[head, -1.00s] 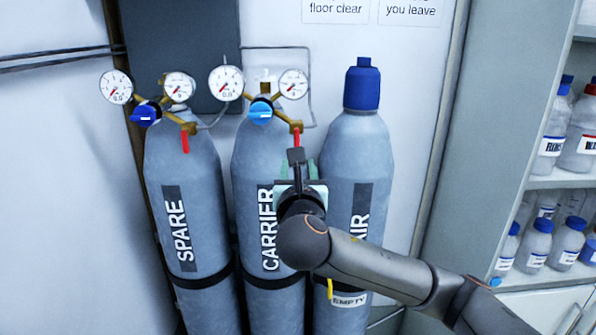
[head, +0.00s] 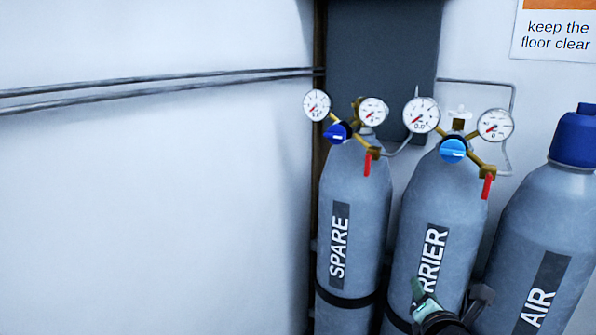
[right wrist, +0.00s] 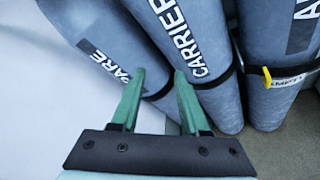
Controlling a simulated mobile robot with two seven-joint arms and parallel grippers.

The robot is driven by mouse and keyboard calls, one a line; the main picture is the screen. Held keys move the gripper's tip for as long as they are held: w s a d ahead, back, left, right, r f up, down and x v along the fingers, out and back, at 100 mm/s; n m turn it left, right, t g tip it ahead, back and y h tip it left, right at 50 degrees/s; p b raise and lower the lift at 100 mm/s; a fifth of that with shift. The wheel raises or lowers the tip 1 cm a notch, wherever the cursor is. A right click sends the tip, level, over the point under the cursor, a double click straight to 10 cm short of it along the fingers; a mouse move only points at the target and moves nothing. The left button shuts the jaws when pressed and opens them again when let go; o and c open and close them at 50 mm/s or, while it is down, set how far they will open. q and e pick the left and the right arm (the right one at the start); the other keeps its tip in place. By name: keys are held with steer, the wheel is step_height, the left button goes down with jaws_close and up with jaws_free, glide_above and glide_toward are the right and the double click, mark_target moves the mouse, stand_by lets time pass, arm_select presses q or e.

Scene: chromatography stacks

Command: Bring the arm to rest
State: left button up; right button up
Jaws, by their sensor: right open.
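My right gripper (head: 418,290) shows at the lower edge of the head view, in front of the lower part of the CARRIER cylinder (head: 412,215). In the right wrist view its two green fingers (right wrist: 158,98) stand apart with nothing between them. They point toward the SPARE cylinder (right wrist: 95,30) and the CARRIER cylinder (right wrist: 185,40). I cannot tell how far the fingertips are from the cylinders. Most of my right arm is below the head view. My left gripper is in neither view.
The SPARE cylinder (head: 350,200) and the AIR cylinder (head: 545,235) stand beside CARRIER. Gauges with blue knobs and red levers top SPARE and CARRIER. AIR has a blue cap (head: 576,137). Pipes (head: 160,85) run along the white wall. A yellow tag (right wrist: 267,75) hangs at AIR.

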steer(key=s+a+f+m+g+y, duration=0.25)
steer(key=s+f+m, duration=0.2)
steer(key=f, duration=0.55)
steer(key=s+a+f+m+g+y, duration=0.15)
steer(key=s+a+f+m, duration=0.3)
steer(key=f, duration=0.45)
steer(key=s+f+m+y, duration=0.1)
steer(key=s+f+m, duration=1.2)
steer(key=s, duration=0.3)
steer(key=shift+s+a+f+m+g+y, duration=0.2)
steer(key=shift+s+a+m+g+y, duration=0.2)
steer(key=shift+m, duration=0.3)
steer(key=shift+a, duration=0.15)
